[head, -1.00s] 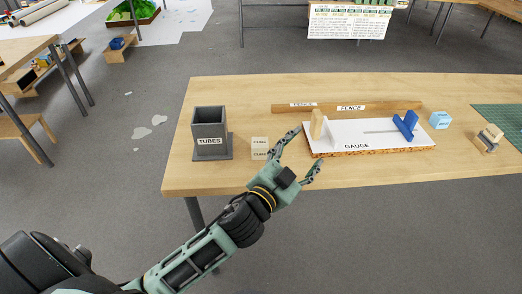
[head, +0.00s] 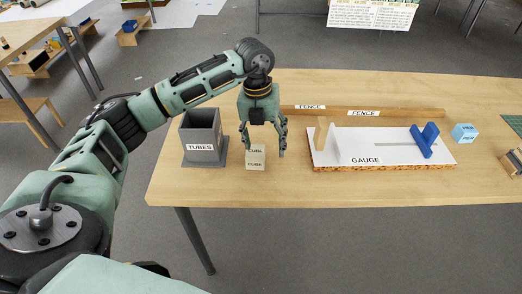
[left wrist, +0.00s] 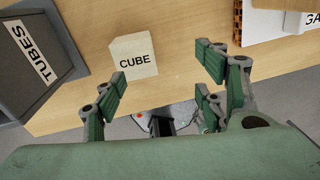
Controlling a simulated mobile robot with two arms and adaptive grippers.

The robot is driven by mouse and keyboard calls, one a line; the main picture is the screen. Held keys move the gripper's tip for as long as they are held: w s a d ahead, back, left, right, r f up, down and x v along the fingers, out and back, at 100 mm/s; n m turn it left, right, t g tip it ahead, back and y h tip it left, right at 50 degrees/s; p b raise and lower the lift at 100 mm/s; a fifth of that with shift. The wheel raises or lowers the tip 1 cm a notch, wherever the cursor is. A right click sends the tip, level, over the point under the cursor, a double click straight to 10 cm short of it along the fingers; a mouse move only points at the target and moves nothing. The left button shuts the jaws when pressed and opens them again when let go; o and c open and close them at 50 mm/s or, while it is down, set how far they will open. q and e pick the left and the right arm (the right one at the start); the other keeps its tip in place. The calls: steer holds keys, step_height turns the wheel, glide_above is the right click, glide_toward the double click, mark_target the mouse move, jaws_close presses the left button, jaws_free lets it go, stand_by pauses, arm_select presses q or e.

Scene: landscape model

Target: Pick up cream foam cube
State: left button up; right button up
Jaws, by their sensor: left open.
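The cream foam cube (head: 256,163), labelled CUBE, sits on the wooden table, just right of the grey tubes box. In the left wrist view the cube (left wrist: 133,57) lies between and beyond the open fingers, nearer the left-hand finger. My left gripper (head: 264,150) points down over the cube, with one finger near its left side and the other off to its right. The gripper (left wrist: 165,85) is open and empty in the left wrist view. My right gripper is not in view.
The grey TUBES box (head: 203,140) stands close left of the cube. The white gauge board (head: 380,148) with a blue block (head: 425,140) lies to the right. A wooden fence strip (head: 390,113) lies behind. Bare table (head: 280,190) is in front.

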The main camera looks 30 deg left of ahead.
mark_target(255, 151)
arm_select(q)
steer(key=a, duration=0.2)
steer(key=a+y, duration=0.1)
steer(key=shift+w+a+r+n, duration=0.2)
steer(key=shift+w+n, duration=0.1)
steer(key=shift+w, duration=0.05)
steer(key=f, duration=0.2)
steer(key=f+p, duration=0.1)
steer(key=f, duration=0.2)
steer(key=s+f, duration=0.1)
steer(key=f, duration=0.1)
steer(key=shift+d+f+p, duration=0.15)
steer(key=shift+d+p, duration=0.1)
steer(key=shift+p, duration=0.15)
steer(key=c, duration=0.8)
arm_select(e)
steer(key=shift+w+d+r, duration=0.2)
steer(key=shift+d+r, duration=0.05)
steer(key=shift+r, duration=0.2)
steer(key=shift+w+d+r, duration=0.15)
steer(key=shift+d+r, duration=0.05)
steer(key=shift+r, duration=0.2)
